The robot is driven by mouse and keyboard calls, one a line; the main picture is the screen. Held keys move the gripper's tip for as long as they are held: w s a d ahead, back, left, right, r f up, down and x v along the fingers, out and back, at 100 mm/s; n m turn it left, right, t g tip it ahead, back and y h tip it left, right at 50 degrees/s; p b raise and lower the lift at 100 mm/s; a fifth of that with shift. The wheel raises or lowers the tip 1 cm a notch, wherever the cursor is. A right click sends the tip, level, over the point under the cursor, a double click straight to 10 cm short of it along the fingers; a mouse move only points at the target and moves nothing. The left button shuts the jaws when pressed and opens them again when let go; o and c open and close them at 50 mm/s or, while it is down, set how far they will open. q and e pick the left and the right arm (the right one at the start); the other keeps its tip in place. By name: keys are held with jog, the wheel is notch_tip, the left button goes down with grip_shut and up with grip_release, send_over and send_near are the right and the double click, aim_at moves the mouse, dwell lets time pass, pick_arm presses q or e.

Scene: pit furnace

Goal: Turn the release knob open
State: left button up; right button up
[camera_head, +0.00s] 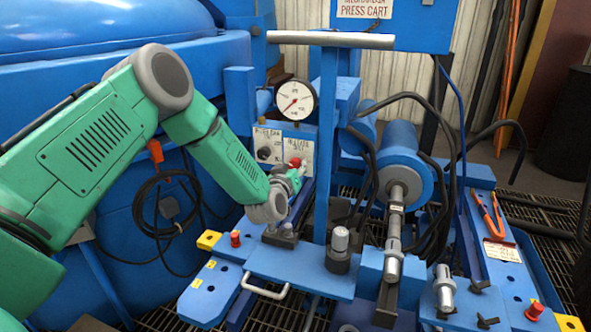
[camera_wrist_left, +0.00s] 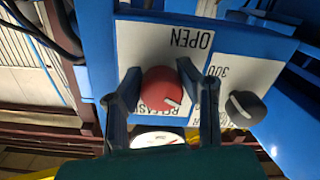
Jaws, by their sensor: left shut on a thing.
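The release knob (camera_wrist_left: 162,88) is round and red with a white pointer line, mounted on a white label plate (camera_wrist_left: 135,60). In the wrist view the plate reads upside down, with OPEN above the knob and RELEASE partly hidden below it. The pointer line slants to the lower right, away from the word OPEN. My left gripper (camera_wrist_left: 159,78) has one finger on each side of the knob and is shut on it. In the head view the red knob (camera_head: 295,162) shows just above my left gripper (camera_head: 296,172). My right gripper is in neither view.
A black knob (camera_wrist_left: 245,108) on a second plate sits beside the red one. A pressure gauge (camera_head: 295,99) stands above the panel. The T-handle (camera_head: 330,40), hoses and blue cylinder (camera_head: 405,158) stand to the right. A blue tank (camera_head: 110,40) is behind my arm.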

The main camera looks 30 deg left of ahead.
pick_arm(q)
jog(key=n, duration=0.4)
jog(key=shift+w+r+b, duration=0.1)
jog(key=shift+r+b, duration=0.2)
jog(key=shift+b, duration=0.1)
jog(key=shift+n, duration=0.3)
jog(key=shift+a, duration=0.15)
jog(key=o, duration=1.2)
jog(key=shift+r, duration=0.1)
jog(key=shift+s+a, duration=0.1)
jog(key=shift+s, duration=0.15)
jog(key=shift+f, duration=0.25)
